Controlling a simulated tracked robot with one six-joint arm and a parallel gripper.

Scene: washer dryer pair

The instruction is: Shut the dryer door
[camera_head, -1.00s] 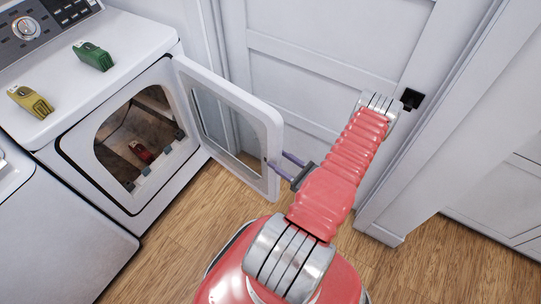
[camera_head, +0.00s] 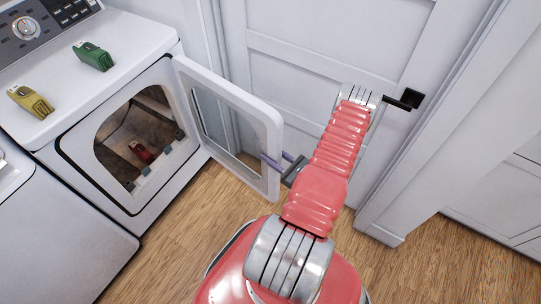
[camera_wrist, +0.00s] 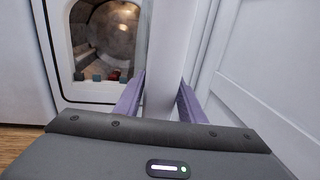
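The white dryer door (camera_head: 272,125), with its window, stands swung wide open from the dryer (camera_head: 135,205) in the head view. My gripper (camera_head: 277,157) is at the door's free edge, one purple finger on each side. In the wrist view, the white door edge (camera_wrist: 165,60) runs between the two spread fingers (camera_wrist: 160,90). The fingers are open around the edge; whether either touches it I cannot tell. The dark drum opening (camera_wrist: 107,45) is uncovered on the left.
A green object (camera_head: 93,55) and a yellow one (camera_head: 30,101) lie on the dryer top. A small red object (camera_head: 141,151) is inside the drum. A white panelled room door (camera_head: 320,50) with a black handle (camera_head: 408,100) stands close behind my arm. Wooden floor (camera_head: 180,230) is clear in front.

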